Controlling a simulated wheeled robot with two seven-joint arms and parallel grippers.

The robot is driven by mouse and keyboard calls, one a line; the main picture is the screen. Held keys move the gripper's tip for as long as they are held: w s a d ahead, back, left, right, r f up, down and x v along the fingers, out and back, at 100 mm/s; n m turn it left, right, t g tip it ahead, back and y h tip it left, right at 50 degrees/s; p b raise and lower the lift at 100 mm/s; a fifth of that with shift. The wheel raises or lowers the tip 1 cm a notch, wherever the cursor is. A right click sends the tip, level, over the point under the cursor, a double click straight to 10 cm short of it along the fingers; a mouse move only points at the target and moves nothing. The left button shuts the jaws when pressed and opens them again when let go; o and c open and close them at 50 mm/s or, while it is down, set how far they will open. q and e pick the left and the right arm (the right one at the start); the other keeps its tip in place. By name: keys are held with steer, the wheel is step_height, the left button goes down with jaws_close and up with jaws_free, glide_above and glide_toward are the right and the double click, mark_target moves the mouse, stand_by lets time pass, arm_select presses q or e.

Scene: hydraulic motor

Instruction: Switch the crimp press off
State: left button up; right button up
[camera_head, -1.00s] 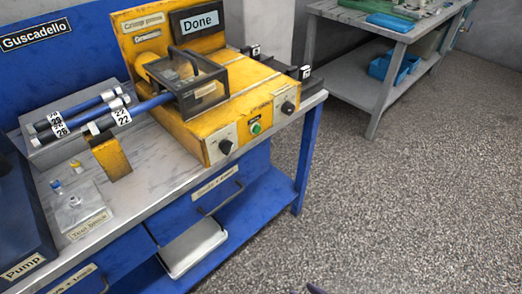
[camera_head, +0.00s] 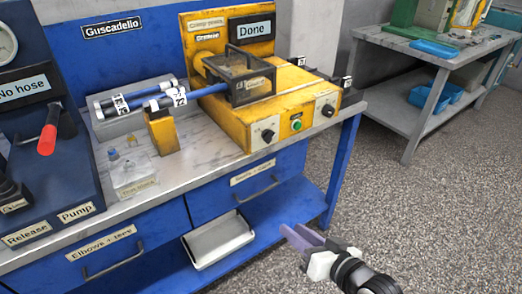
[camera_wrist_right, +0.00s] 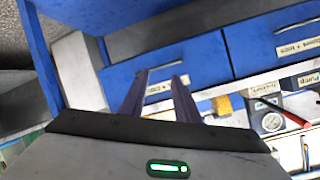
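The yellow crimp press (camera_head: 222,118) stands at the right end of the workbench in the head view. Its display (camera_head: 251,29) reads "Done". A dark left knob (camera_head: 267,135), a green button (camera_head: 296,125) and a dark right knob (camera_head: 328,110) sit on its front. A blue hose (camera_head: 210,90) runs into its dark guarded cage (camera_head: 250,82). My right gripper (camera_head: 292,231) is low in front of the bench, below and apart from the press. Its fingers stand apart and empty in the right wrist view (camera_wrist_right: 163,76). My left gripper is not in view.
The pump (camera_head: 75,190) with a red-handled lever (camera_head: 47,139) stands at the left; its display reads "No hose". A yellow post (camera_head: 162,133) and a clear test block (camera_head: 133,178) are on the bench. A tray (camera_head: 218,240) lies on the lower shelf.

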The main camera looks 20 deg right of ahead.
mark_target(272, 139)
steer(key=w+d+r+m+t+y+b, duration=0.1)
steer(key=w+d+r+m+t, duration=0.1)
steer(key=w+r, duration=0.4)
steer(key=w+d+r+m+t+y+b, duration=0.1)
steer(key=w+r+t+b, duration=0.15)
steer(key=r, duration=0.55)
steer(key=shift+g, duration=0.25)
steer(key=x, duration=1.1)
steer(key=shift+d+r, duration=0.15)
jaws_close()
